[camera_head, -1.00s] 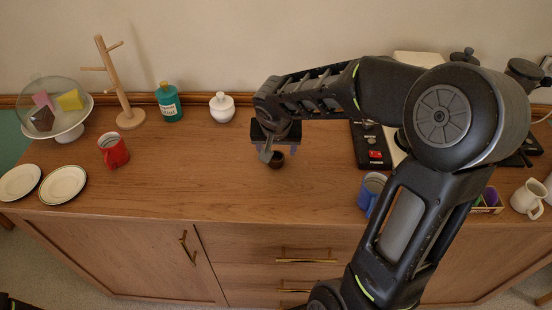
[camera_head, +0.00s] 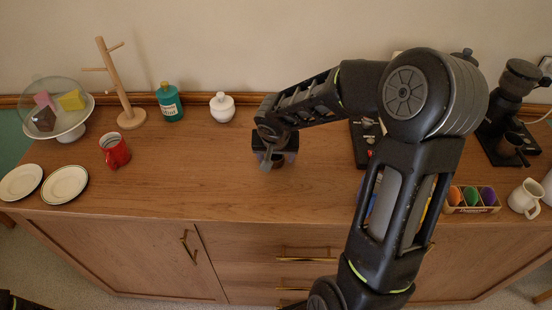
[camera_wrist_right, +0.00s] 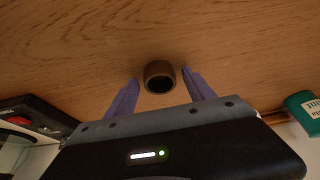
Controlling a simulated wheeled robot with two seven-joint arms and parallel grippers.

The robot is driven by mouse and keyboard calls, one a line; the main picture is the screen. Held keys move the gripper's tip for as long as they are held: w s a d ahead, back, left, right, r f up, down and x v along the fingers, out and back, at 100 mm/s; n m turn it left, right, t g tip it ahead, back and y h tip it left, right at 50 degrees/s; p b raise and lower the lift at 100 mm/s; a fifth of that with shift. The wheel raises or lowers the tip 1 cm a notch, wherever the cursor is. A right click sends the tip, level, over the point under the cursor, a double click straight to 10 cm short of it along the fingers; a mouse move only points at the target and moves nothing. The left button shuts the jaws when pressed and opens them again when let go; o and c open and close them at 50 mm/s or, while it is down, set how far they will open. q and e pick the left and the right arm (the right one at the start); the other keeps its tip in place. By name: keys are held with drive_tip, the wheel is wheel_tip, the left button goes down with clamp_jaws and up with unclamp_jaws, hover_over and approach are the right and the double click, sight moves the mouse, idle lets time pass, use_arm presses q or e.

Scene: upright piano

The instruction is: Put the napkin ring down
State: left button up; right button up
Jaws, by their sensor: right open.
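The napkin ring (camera_wrist_right: 159,77) is a small brown ring with a dark hollow. In the right wrist view it lies between the two purple fingers of my right gripper (camera_wrist_right: 160,90), with a gap on each side. In the head view my right gripper (camera_head: 273,160) is low over the middle of the wooden sideboard top (camera_head: 220,170), and the ring (camera_head: 278,163) is mostly hidden by it. The ring appears to rest on the wood. My right gripper is open around it. My left gripper is not in view.
A box of coloured items (camera_head: 471,198) and a cream jug (camera_head: 525,198) are at the right. The wood left of and before the gripper is clear.

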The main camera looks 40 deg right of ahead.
drive_tip(key=shift+c, duration=0.3)
clamp_jaws()
idle(0.3)
drive_tip(key=shift+r, duration=0.1)
wheel_tip(320, 180, up, 10)
drive_tip(key=shift+b, duration=0.3)
idle(0.6)
